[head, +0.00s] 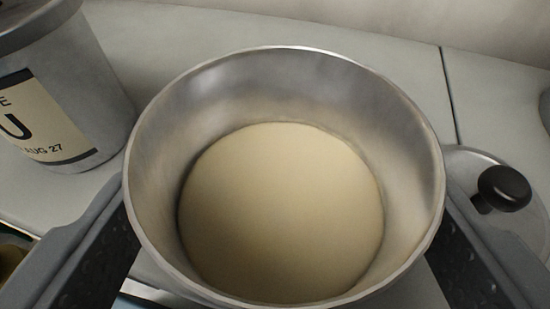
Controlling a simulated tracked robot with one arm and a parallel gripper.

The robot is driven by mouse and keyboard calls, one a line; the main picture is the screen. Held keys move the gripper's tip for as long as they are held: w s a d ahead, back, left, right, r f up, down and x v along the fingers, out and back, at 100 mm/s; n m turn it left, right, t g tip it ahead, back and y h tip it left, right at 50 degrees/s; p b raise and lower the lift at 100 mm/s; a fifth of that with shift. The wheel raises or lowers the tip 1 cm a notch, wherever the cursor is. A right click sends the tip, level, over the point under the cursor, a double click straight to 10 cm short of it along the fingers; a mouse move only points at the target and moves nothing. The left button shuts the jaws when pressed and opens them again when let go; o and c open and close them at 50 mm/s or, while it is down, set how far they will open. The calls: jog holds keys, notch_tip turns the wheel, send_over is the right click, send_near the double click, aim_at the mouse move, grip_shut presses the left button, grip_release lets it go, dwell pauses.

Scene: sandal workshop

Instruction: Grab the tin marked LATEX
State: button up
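An open metal tin (285,85) fills the middle of the head view, seen from above. It stands upright and holds a smooth cream-coloured mass (285,205). Its outer side is hidden, so I cannot read any marking on it. My gripper (285,195) has one dark-padded finger on each side of this tin, left and right. The rim hides where the pads meet or miss the wall, so I cannot tell whether they touch it.
A second metal tin (95,75) stands at the upper left, its cream label partly showing "U" and "AUG 27". A round metal lid with a black knob (504,188) lies at the right. The pale worktop (185,30) is clear behind, with a dark seam at the right.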

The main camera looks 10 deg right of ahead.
jog(key=shift+x, duration=1.15)
jog(key=c, duration=1.3)
jog(key=shift+c, duration=0.2)
jog(key=shift+r, duration=0.15)
